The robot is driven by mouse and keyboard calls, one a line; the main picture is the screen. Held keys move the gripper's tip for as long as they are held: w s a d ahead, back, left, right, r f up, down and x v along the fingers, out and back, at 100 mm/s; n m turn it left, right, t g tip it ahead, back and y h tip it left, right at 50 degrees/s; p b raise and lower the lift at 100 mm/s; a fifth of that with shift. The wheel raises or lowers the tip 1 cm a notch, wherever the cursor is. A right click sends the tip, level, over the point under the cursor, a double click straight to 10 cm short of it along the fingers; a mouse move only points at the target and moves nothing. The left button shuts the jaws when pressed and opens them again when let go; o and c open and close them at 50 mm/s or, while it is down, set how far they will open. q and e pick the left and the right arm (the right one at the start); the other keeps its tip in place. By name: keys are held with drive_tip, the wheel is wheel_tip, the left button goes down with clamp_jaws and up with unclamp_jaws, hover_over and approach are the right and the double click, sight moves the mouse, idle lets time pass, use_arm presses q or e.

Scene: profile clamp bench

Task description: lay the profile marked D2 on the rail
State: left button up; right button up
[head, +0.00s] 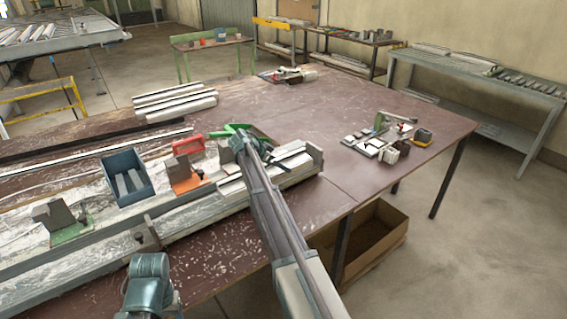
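Several pale profiles (174,102) lie side by side at the back of the brown bench. Any marking is too small to read, so I cannot tell which is D2. A long pale metal rail (75,277) runs along the bench's front edge, with a dark block (145,236) on it. My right arm reaches in from the bottom over the rail's right part. Its far end is beside a green-handled item (229,130); the fingers cannot be made out.
A blue bin (127,177) with pale pieces, an orange-based clamp (184,178) and a green-based block (63,222) stand on the left. Small parts (377,143) lie at the right. An open cardboard box (370,240) is below the bench. The bench's middle back is clear.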

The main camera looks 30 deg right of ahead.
drive_tip(key=p+v, duration=0.5)
drive_tip(key=v, duration=0.4)
drive_tip(key=shift+s+a+r+p, duration=0.1)
drive_tip(key=shift+r+p, duration=0.25)
drive_tip(key=shift+p, duration=0.05)
drive_tip(key=shift+a+r, duration=0.25)
drive_tip(key=shift+a, duration=0.15)
drive_tip(key=s+a+f+n+y, duration=0.3)
drive_tip(key=s+a+n, duration=0.7)
drive_tip(key=s+a, duration=0.6)
drive_tip(key=s+a+f+n+g+y, duration=0.1)
drive_tip(key=s+a+f+n+y, duration=0.2)
drive_tip(key=s+a+n, duration=0.7)
drive_tip(key=s+a+y, duration=0.1)
drive_tip(key=s+a, duration=0.5)
drive_tip(key=s, duration=0.6)
drive_tip(key=shift+s+a+f+y, duration=0.15)
drive_tip(key=shift+s+a+y, duration=0.05)
drive_tip(key=shift+a+y, duration=0.2)
